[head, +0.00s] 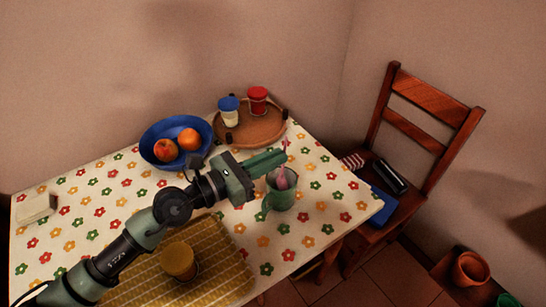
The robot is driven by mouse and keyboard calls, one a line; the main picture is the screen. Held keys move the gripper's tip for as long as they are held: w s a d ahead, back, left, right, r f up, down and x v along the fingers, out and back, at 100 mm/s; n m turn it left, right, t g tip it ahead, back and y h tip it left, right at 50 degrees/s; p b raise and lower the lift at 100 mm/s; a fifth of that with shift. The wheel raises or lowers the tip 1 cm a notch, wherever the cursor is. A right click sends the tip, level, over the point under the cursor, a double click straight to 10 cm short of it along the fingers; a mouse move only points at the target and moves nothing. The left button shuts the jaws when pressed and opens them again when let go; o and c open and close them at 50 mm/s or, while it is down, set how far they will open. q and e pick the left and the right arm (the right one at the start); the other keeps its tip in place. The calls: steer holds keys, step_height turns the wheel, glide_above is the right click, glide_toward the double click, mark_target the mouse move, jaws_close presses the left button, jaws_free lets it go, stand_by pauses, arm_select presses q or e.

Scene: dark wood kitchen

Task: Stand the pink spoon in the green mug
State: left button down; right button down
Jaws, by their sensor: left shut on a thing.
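The green mug (281,199) stands upright on the flowered tablecloth near the table's right side, its handle toward the left. The pink spoon (283,179) is roughly upright at the mug's mouth, its wide end low and its thin handle rising past the fingertips. Whether it touches the mug's bottom is hidden. My left gripper (280,159) reaches in from the left just above the mug's rim, its fingers shut on the spoon's handle. My right gripper is not in view.
A blue bowl (151,141) with fruit and a round wooden tray (254,134) with two lidded jars stand behind. A yellow cup (180,262) stands on a mustard mat (222,270) in front. A wooden chair (421,107) stands right of the table.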

arm_select(q)
steer(key=c, duration=1.5)
jaws_free()
step_height(320, 180, up, 20)
steer(key=p, duration=0.5)
